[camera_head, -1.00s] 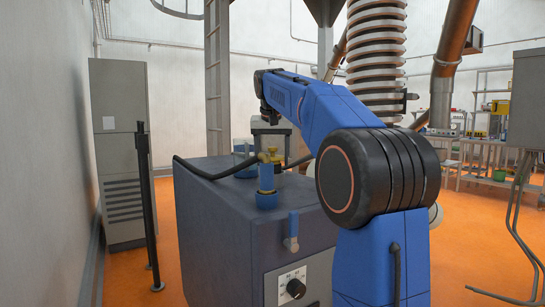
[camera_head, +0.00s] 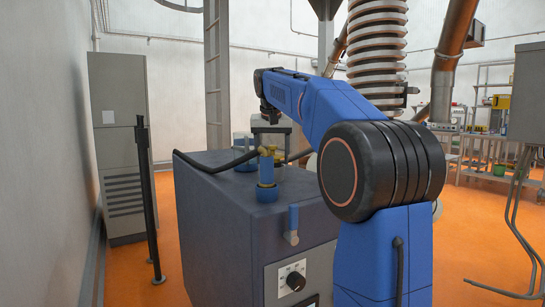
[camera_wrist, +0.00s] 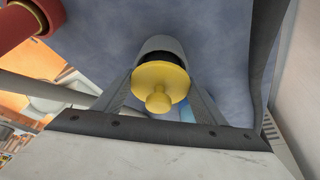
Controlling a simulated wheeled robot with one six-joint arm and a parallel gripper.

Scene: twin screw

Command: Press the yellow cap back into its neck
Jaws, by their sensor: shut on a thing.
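In the wrist view, the yellow cap (camera_wrist: 158,84) is a round disc with a small knob facing the camera. My gripper (camera_wrist: 161,66) has a finger on each side of the cap and is shut on it. A dark ring and a grey rounded part show directly behind the cap. I cannot tell whether that grey part is the neck or how deep the cap sits. In the head view, my gripper and the cap cannot be made out clearly behind the machine-top fittings.
A dark grey machine box (camera_head: 225,215) stands in front of me. On it are a blue cylinder with a yellow fitting (camera_head: 267,172) and a black hose (camera_head: 212,166). A blue handle (camera_head: 293,222) hangs on its side. In the wrist view, a red cylinder (camera_wrist: 30,22) is at upper left.

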